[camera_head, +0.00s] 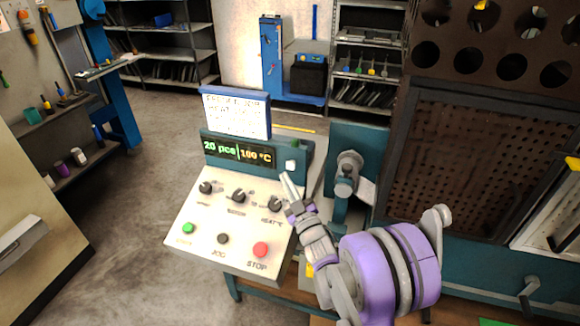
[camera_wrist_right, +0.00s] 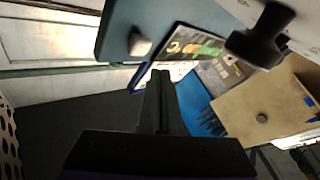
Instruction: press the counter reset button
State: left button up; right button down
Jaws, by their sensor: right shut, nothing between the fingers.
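The counter display (camera_head: 238,152) on the control panel reads "20 pcs" in green and "100 °C" in orange. A small white button (camera_head: 291,166) sits at the right end of the display housing. It also shows as a pale block in the right wrist view (camera_wrist_right: 139,45). My right gripper (camera_head: 286,177) is shut and empty, its tips just below the white button in the head view. In the right wrist view the closed fingers (camera_wrist_right: 160,75) point toward the display housing, apart from the button in the picture. Whether they touch it cannot be told. My left gripper is not in view.
A teal machine part with a grey knob (camera_head: 348,165) stands close right of my gripper. Open floor lies left.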

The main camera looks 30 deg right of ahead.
jog(key=shift+w+d, duration=0.55)
jog(key=shift+d, duration=0.15)
dwell(1.6)
jog(key=shift+w+d, duration=0.25)
jog(key=shift+d, duration=0.1)
jog(key=shift+w+d+b, duration=0.35)
jog(key=shift+w+d, duration=0.05)
dwell(0.9)
jog(key=shift+a, duration=0.1)
jog(key=shift+s+a, duration=0.65)
jog(key=s+a, duration=0.3)
jog(key=shift+s+a+b, duration=0.15)
jog(key=shift+a+b, duration=0.25)
